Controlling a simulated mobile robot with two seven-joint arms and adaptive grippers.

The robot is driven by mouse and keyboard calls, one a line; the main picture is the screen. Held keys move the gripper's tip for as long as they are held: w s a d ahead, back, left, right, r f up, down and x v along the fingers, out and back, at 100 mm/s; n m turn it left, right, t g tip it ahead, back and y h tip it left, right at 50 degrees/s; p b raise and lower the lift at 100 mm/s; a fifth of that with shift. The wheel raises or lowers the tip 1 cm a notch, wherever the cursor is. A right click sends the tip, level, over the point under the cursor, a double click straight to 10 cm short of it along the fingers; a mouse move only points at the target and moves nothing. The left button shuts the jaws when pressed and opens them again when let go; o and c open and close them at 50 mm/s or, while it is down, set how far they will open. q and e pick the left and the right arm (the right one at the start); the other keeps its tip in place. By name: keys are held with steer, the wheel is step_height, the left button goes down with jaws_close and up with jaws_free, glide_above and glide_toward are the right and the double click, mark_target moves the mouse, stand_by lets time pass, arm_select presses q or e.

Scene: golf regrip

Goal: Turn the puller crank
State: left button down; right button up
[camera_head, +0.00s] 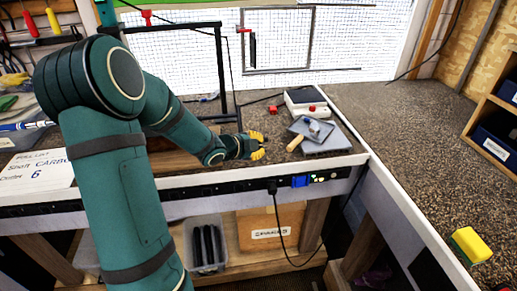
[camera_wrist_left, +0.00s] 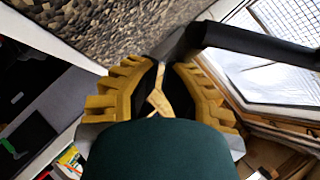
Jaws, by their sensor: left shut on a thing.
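My left gripper (camera_head: 262,147) reaches in from the left, just above the bench near its front edge. Its yellow fingers close around a thin tan piece (camera_wrist_left: 157,92) in the left wrist view, where the gripper (camera_wrist_left: 160,66) fills the middle. The piece looks like the grip of the crank, but the fingers hide most of it. To the right of the gripper in the head view, a wooden handle (camera_head: 295,143) lies by a flat grey device (camera_head: 328,143). I cannot make out the rest of the crank. My right gripper is out of view.
A dark frame (camera_head: 221,72) stands on the bench behind my arm. A white scale-like box (camera_head: 306,98) and small red parts lie behind the grey device. A yellow block (camera_head: 470,245) sits at the lower right. The right bench top is mostly clear.

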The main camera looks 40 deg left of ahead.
arm_select(q)
steer(key=shift+w+a+f, duration=0.3)
steer(key=shift+f, duration=0.25)
steer(key=shift+d+b, duration=0.1)
steer(key=shift+b, duration=0.2)
